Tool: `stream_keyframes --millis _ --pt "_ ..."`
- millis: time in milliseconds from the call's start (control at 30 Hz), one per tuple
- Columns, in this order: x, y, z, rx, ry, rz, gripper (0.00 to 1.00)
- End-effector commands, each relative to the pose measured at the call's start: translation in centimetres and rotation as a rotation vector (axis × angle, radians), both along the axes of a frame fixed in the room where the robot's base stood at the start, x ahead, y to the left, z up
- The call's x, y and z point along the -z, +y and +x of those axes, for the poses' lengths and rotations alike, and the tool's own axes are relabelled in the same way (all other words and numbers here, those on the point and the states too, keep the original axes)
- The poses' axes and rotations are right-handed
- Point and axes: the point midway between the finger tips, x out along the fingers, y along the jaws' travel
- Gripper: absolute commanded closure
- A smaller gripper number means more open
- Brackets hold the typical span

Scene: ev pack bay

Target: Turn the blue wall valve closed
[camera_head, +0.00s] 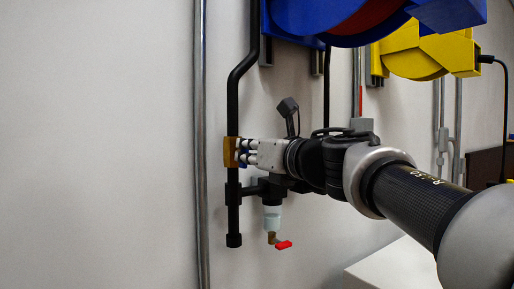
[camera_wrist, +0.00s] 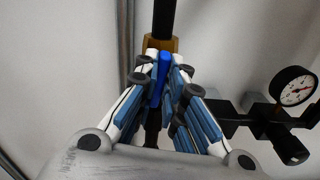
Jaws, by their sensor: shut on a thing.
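The blue valve handle (camera_wrist: 163,72) shows as a narrow blue strip between my fingers in the wrist view. Its brass-coloured valve body (camera_wrist: 162,44) sits on a black vertical pipe and also shows in the head view (camera_head: 230,153). My gripper (camera_wrist: 164,62) is shut on the blue handle, with a finger on each side. In the head view my gripper (camera_head: 243,151) reaches the valve from the right, and its fingers hide most of the handle. How far the handle is turned is hard to tell.
The black pipe (camera_head: 233,100) runs down the pale wall beside a grey conduit (camera_head: 201,130). Below my gripper hang a clear filter bowl (camera_head: 272,217) and a red-handled drain tap (camera_head: 284,244). A pressure gauge (camera_wrist: 294,87) stands at the right. Blue and yellow reels (camera_head: 425,50) hang above.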

Motion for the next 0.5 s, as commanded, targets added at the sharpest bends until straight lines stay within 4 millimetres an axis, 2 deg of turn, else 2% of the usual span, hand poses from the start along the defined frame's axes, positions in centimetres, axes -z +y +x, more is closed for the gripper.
stream_keyframes --millis 500 --pt "-0.19 -0.26 0.16 0.001 0.265 0.388 1.0"
